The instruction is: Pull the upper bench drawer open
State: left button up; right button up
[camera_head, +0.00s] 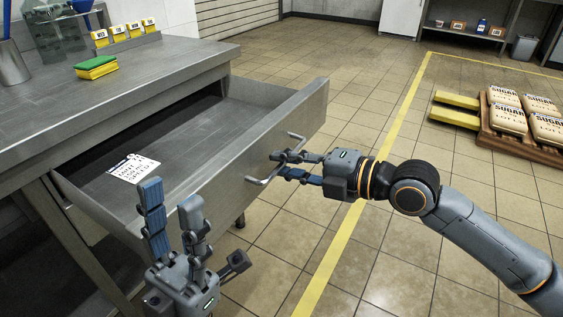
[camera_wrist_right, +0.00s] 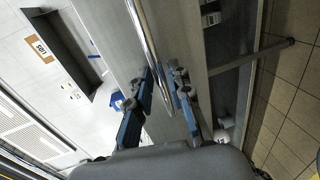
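The upper bench drawer (camera_head: 215,190) is pulled well out from under the steel bench top. Its inside is visible, with a white printed card (camera_head: 134,168) lying in it. The drawer's metal bar handle (camera_head: 256,181) is on its front face. My right gripper (camera_head: 277,164) is at the handle, its blue-padded fingers on either side of the bar. In the right wrist view, the bar (camera_wrist_right: 149,40) runs between the two fingers (camera_wrist_right: 164,85), which stand apart with gaps visible beside it. My left gripper (camera_head: 170,195) is open and empty in front of the drawer's near end.
On the bench top (camera_head: 110,95) are a green and yellow sponge (camera_head: 96,68), several yellow labelled boxes (camera_head: 118,33) and a metal cup (camera_head: 11,64). A pallet (camera_head: 520,145) with sugar bags stands at right. The tiled floor before the drawer is clear.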

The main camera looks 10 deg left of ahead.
jog(key=v, duration=1)
jog(key=shift+d, duration=0.3)
jog(key=shift+s, duration=0.1)
